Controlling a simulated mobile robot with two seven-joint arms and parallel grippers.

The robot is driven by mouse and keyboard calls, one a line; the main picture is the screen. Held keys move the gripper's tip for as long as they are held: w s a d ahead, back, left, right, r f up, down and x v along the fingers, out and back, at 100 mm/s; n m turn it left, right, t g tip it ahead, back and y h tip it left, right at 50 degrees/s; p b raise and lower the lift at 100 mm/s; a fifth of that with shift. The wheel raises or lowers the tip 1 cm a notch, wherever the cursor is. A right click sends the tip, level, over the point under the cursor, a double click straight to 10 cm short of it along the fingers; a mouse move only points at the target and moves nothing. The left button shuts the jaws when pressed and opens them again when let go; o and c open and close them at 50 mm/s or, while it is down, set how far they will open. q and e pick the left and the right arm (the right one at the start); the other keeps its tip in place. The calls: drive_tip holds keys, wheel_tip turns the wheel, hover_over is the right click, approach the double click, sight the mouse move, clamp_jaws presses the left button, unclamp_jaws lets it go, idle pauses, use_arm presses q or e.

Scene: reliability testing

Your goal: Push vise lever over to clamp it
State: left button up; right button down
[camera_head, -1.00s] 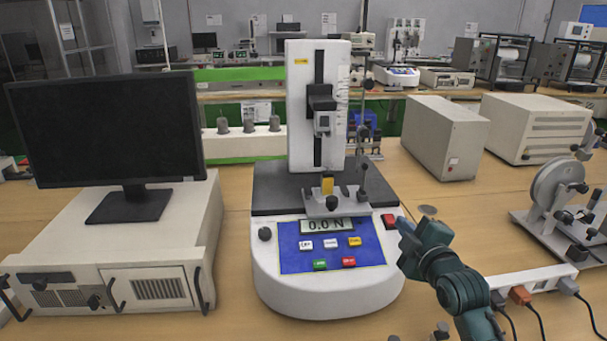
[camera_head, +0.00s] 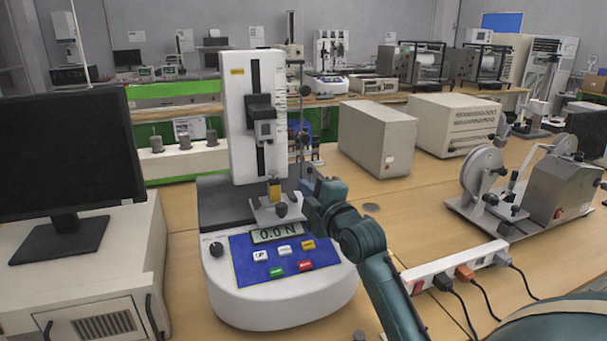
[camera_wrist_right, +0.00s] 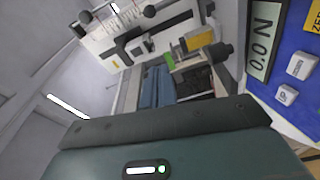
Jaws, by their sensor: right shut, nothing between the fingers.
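The small grey vise (camera_head: 270,214) sits on the force tester's platform, with a yellow piece (camera_head: 274,190) upright in it and a black knob (camera_head: 282,210) at its front. The vise, yellow piece and knob also show in the wrist view (camera_wrist_right: 190,62). My right gripper (camera_head: 308,192) is shut and empty, close to the vise's right side. It covers the area where the lever stood, so I cannot make out the lever or tell whether I touch it. My left gripper is out of view.
The white force tester (camera_head: 285,302) reads 0.0 N. A monitor (camera_head: 65,150) on a beige case stands left. Grey boxes (camera_head: 377,138) stand behind right; a power strip (camera_head: 455,266) and a wheel device (camera_head: 485,175) are at right. Bare table lies between.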

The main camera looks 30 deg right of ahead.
drive_tip(key=w+d, duration=0.1)
drive_tip(key=w, duration=0.1)
drive_tip(key=w+d+p, duration=0.1)
drive_tip(key=w, duration=0.2)
drive_tip(key=w+d, duration=0.1)
drive_tip(key=w, duration=0.2)
drive_tip(key=shift+d+f, duration=0.15)
drive_tip(key=shift+d, duration=0.2)
drive_tip(key=shift+s+d, duration=0.15)
drive_tip(key=shift+d, duration=0.1)
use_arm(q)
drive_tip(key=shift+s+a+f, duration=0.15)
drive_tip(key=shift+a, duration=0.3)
use_arm(e)
drive_tip(key=shift+d+f, duration=0.1)
